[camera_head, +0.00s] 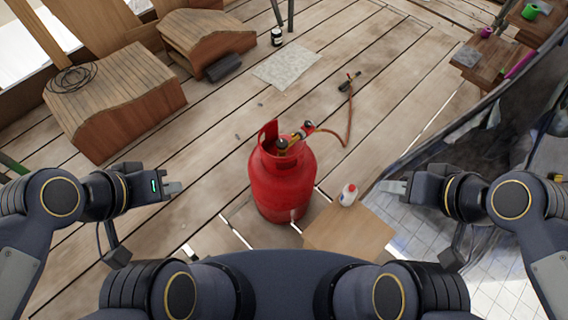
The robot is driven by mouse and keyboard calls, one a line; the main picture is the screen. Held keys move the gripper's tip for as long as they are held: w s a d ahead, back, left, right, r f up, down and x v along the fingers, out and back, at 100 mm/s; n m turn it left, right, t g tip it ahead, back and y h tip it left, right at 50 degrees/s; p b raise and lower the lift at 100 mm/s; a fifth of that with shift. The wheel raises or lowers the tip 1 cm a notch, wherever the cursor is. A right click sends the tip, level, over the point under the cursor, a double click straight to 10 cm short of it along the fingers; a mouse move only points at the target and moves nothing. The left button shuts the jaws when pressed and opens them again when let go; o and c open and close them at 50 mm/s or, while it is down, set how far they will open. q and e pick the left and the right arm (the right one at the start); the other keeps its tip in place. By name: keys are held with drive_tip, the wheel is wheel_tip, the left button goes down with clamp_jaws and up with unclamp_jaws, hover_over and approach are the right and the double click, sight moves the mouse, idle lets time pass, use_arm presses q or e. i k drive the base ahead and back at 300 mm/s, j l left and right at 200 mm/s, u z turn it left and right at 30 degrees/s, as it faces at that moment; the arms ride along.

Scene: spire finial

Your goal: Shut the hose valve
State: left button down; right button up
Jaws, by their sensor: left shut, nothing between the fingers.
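A red gas cylinder (283,187) stands upright on the plank floor in the middle of the head view, inside the space between my arms. A brass hose valve (284,144) sits at its top, partly ringed by the red collar. Dark round parts show on the valve fitting; how far the valve is turned is too small to tell. An orange hose (349,120) runs from it to a torch (349,82) lying on the floor. My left gripper (174,188) is shut and empty, left of the cylinder. My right gripper (388,187) looks shut and empty, to its right. Neither touches the cylinder.
A white bottle with a red cap (348,196) stands on a light board (349,232) right of the cylinder. A grey sheet (286,67) and a dark jar (277,37) are behind. Wooden blocks (115,97) stand at the left, a draped dark sheet (470,150) at the right.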

sight(282, 143)
drive_tip(key=j+z, duration=0.15)
drive_tip(key=z, duration=0.3)
drive_tip(key=j+z, duration=0.2)
drive_tip(key=z, duration=0.25)
drive_tip(key=j+z, duration=0.15)
drive_tip(key=z, duration=0.3)
